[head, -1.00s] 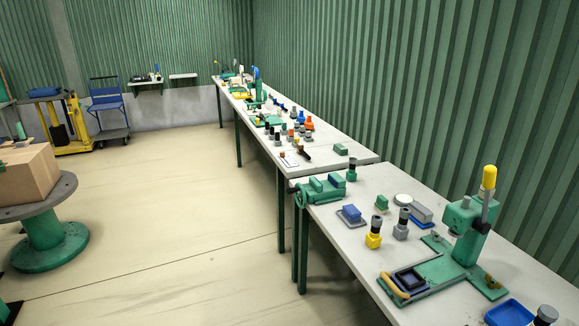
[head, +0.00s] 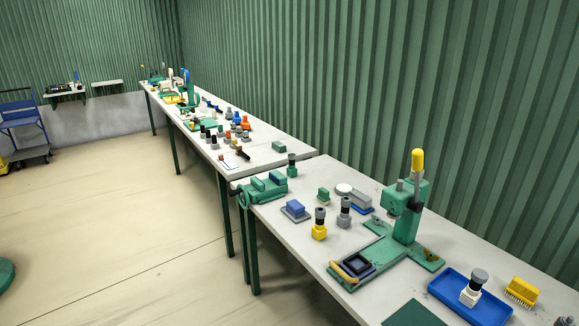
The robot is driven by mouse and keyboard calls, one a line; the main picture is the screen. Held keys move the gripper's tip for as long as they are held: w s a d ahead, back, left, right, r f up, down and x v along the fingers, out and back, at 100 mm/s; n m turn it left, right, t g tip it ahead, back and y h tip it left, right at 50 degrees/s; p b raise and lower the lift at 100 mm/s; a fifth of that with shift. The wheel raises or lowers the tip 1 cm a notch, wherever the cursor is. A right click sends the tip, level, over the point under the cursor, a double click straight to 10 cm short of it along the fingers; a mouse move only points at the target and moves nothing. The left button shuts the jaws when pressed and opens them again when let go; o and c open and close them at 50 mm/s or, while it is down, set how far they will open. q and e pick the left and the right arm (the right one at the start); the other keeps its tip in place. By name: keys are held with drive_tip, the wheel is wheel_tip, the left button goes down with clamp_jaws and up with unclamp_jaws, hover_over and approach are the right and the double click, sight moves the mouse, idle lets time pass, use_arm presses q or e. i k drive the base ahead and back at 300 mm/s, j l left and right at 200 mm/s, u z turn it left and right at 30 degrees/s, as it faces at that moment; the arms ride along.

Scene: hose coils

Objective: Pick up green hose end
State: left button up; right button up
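I see no green hose end and no hose coil that I can make out in the head view. The nearer workbench (head: 300,238) carries green tools, among them a green press (head: 407,212) with a yellow-tipped lever and a green vise (head: 262,188) at its left end. Neither of my grippers is in view.
A blue tray (head: 448,297) with a grey-topped white fitting and a yellow brush (head: 522,291) are at the lower right. A farther bench (head: 270,155) runs along the green corrugated wall. A blue cart (head: 22,125) stands at the far left.

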sight(291, 171)
drive_tip(key=z, duration=0.2)
drive_tip(key=i+j+z, duration=0.15)
drive_tip(key=j+z, duration=0.15)
drive_tip(key=i+j+z, duration=0.1)
drive_tip(key=j+z, duration=0.15)
drive_tip(key=i+j+z, duration=0.1)
drive_tip(key=j+z, duration=0.2)
drive_tip(key=j, duration=0.15)
